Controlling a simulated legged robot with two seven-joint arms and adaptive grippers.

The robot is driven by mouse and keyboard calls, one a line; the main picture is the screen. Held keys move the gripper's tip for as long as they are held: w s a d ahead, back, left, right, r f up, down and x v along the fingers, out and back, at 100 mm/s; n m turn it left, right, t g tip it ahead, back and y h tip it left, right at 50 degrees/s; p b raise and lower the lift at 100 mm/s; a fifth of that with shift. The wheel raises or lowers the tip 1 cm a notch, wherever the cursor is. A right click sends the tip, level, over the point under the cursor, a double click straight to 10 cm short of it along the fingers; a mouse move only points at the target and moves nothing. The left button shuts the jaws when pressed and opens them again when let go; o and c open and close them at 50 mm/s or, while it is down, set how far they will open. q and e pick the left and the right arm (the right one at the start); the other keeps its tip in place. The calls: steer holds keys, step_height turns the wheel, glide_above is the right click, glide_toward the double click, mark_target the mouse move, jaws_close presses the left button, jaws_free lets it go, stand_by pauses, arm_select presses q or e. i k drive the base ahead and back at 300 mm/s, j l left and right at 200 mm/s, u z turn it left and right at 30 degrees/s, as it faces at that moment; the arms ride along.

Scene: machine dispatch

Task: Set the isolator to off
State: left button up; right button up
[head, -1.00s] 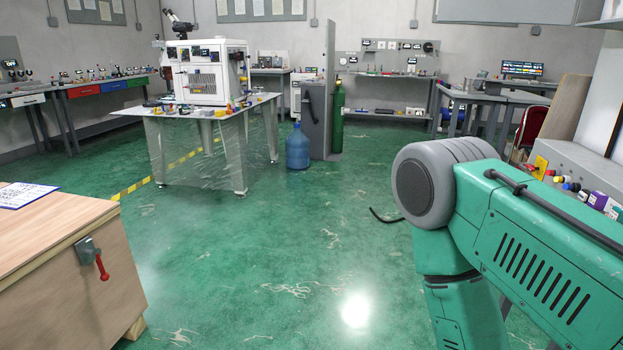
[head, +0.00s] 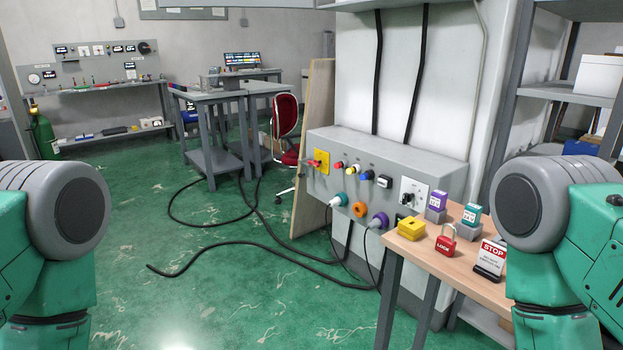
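A grey control panel (head: 382,172) stands against a white column right of centre. At its left end is a yellow plate with a red handle (head: 318,160), which looks like the isolator. The handle appears to point left, but its exact setting is too small to tell. A black switch on a white plate (head: 411,197) sits at the panel's right end. My two green and grey arms show at the left and right edges. Both grippers are out of view, well away from the panel.
A wooden bench (head: 450,262) stands in front of the panel's right end, holding a red padlock (head: 446,241), a yellow block (head: 411,228) and a STOP sign (head: 490,258). Black cables (head: 262,247) lie on the green floor. Floor to the left is mostly clear.

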mark_target(314, 162)
steer(key=i+j+z, duration=0.1)
steer(key=j, duration=0.2)
steer(key=i+j+z, duration=0.2)
steer(key=j, duration=0.4)
steer(key=i+u, duration=0.3)
steer(key=i, duration=0.15)
steer(key=i+z, duration=0.1)
steer(key=i, duration=0.4)
steer(key=i+j+z, duration=0.15)
steer(key=i, duration=0.35)
steer(key=i+z, duration=0.1)
steer(key=i, duration=0.4)
steer(key=i+j+z, duration=0.1)
steer(key=i+j, duration=0.15)
steer(key=i, duration=0.2)
